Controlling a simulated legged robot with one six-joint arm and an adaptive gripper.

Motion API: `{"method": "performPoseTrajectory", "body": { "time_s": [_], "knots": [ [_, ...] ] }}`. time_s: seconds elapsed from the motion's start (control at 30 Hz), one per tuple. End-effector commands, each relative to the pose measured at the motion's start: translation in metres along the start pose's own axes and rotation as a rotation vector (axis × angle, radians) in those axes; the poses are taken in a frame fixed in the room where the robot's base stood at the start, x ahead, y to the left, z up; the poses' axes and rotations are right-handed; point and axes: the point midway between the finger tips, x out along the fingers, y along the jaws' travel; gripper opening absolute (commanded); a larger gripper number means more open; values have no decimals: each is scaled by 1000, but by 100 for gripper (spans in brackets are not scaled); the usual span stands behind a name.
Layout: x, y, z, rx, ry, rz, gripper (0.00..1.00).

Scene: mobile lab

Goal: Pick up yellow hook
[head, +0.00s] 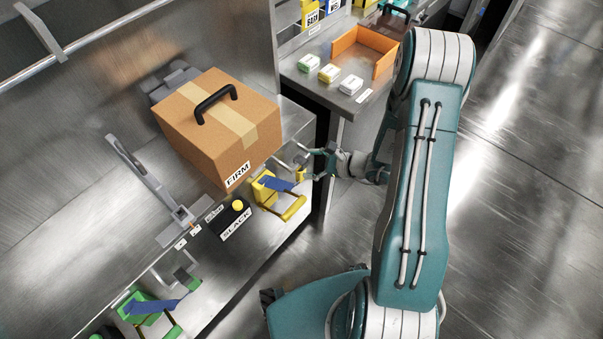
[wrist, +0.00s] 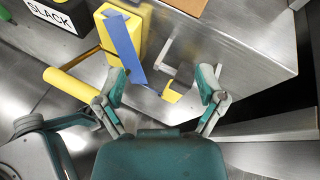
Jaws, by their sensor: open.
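A small yellow hook piece (wrist: 173,94) shows between my fingertips in the wrist view, at the bench edge beside a bent metal rod (wrist: 158,58). In the head view the yellow piece (head: 300,174) is just left of my gripper (head: 313,164). My gripper (wrist: 163,86) is open, with nothing clasped between its fingers. Left of it is a yellow block (wrist: 125,40) with a blue strap (wrist: 124,47) and a yellow bar (wrist: 72,84). The left fingertip overlaps the strap's edge in the wrist view; I cannot tell whether they touch.
A cardboard box (head: 215,125) labelled FIRM stands behind on the bench. A black SLACK box (head: 230,222) with a yellow button is left of the yellow block. A green block (head: 143,305) with a blue strap is farther left. The floor at right is clear.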

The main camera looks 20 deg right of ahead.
Motion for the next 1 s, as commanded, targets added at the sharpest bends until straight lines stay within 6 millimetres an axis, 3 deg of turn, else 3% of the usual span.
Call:
{"method": "performPoseTrajectory", "body": {
  "time_s": [0.03, 0.2, 0.33, 0.47, 0.73, 1.0],
  "knots": [
    [1, 2, -23, 68, 6, -45, 89],
    [1, 5, -88, 254, 35, -207, 89],
    [-2, 10, -119, 336, 56, -286, 89],
    [0, 11, -130, 363, 65, -313, 89],
    [39, -1, -134, 361, 64, -311, 89],
    [64, -8, -134, 360, 63, -311, 89]
  ]
}}
